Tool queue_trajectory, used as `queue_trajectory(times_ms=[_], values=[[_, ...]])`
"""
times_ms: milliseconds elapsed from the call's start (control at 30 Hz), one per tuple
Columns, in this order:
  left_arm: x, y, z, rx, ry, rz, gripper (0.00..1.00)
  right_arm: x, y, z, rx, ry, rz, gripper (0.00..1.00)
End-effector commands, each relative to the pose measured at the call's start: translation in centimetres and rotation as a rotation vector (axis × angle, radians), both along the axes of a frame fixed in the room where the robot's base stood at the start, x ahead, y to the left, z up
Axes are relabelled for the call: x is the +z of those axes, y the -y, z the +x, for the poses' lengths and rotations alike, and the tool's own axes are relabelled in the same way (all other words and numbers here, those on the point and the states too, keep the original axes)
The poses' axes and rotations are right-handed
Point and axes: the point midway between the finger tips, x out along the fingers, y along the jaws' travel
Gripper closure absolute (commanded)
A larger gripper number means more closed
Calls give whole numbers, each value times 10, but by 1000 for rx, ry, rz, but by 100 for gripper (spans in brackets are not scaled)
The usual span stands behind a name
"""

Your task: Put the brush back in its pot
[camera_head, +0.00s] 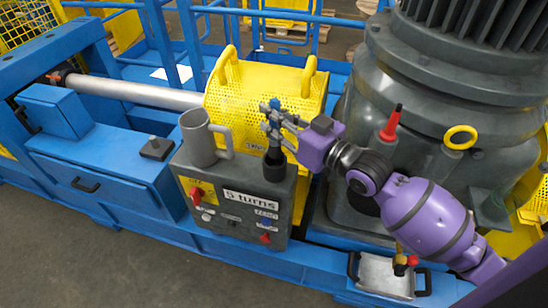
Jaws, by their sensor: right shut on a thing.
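My right gripper (275,122) comes in from the right above the grey control box. It is shut on a thin upright thing with a blue top (274,104), which looks like the brush. A small dark pot (274,167) stands on the right part of the box top, directly below the fingers. The brush's lower end is hidden or too small to make out, so I cannot tell whether it is inside the pot or just above it. My left gripper is not in view.
A grey mug (201,145) stands left of the pot on the control box (232,215). A yellow perforated guard (240,95) is behind. A large grey motor housing (430,110), with a red-tipped item (391,122), is at right. A metal tray (382,276) is at lower right.

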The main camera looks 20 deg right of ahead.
Motion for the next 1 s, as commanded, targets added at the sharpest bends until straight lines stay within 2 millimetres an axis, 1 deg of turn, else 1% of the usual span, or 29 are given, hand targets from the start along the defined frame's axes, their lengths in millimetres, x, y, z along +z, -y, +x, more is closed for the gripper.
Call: queue_trajectory(times_ms=[33,100,200,367,533,600,833,967,1000], values=[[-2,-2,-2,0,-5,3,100,-14,0,0,-1,-7,1,100],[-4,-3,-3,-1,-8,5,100,-26,0,0,-1,-5,2,100],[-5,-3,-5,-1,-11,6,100,-37,0,0,0,-2,1,100],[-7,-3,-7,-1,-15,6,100,-48,0,0,0,-1,3,100],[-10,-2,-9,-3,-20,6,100,-73,0,0,0,-3,2,100],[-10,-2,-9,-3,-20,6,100,-78,0,-1,0,-1,3,100],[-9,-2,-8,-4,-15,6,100,-77,0,0,0,2,2,100],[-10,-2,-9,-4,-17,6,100,-82,0,0,0,0,2,100],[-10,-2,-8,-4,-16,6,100,-82,0,0,0,0,1,77]])
